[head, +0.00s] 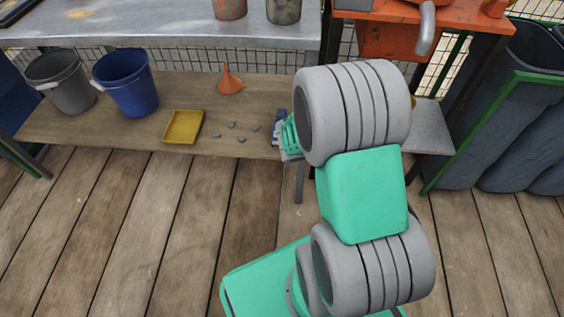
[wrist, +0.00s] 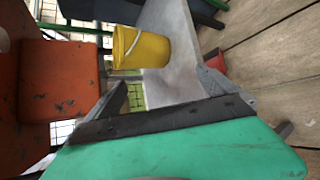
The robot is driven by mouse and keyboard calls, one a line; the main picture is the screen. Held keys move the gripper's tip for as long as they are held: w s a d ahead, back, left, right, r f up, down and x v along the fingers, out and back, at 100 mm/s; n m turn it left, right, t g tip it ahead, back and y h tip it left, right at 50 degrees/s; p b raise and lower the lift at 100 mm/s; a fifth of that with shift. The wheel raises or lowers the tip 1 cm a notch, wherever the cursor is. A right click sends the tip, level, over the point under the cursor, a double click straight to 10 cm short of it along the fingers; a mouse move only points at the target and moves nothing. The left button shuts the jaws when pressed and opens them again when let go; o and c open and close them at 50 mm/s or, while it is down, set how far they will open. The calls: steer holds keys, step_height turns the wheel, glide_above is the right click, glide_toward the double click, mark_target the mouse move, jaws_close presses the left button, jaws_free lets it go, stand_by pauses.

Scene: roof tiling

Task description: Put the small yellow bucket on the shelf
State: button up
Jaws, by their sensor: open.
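The small yellow bucket (wrist: 141,47) shows in the wrist view, with a pale handle across it. It stands on a grey surface (wrist: 175,60), ahead of my gripper (wrist: 165,90). My gripper is open, with its two fingers spread and nothing between them; the bucket is apart from them. In the head view my arm hides the bucket, and most of my gripper is hidden too. A wooden shelf (head: 90,125) runs low under a metal bench at the left of the head view.
On the wooden shelf are a grey bucket (head: 62,82), a blue bucket (head: 127,85), a yellow tray (head: 183,126), an orange funnel (head: 230,80) and several small grey pieces. An orange-topped bench (head: 465,20) stands above a grey surface (head: 428,125). Dark bins stand right.

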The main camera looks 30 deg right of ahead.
steer(key=w+a+r+m+y, duration=0.2)
steer(key=a+m+y, duration=0.5)
steer(key=a, duration=1.2)
steer(key=s+a+r+y, duration=0.2)
steer(key=s+a, duration=0.2)
steer(key=a, duration=0.3)
steer(key=s+a+r+m+g+y, duration=0.1)
steer(key=s+a+y, duration=0.2)
steer(key=a, duration=0.4)
steer(key=shift+s+a+r, duration=0.3)
steer(key=shift+s+r, duration=0.05)
steer(key=shift+s, duration=0.05)
steer(key=shift+c, duration=0.6)
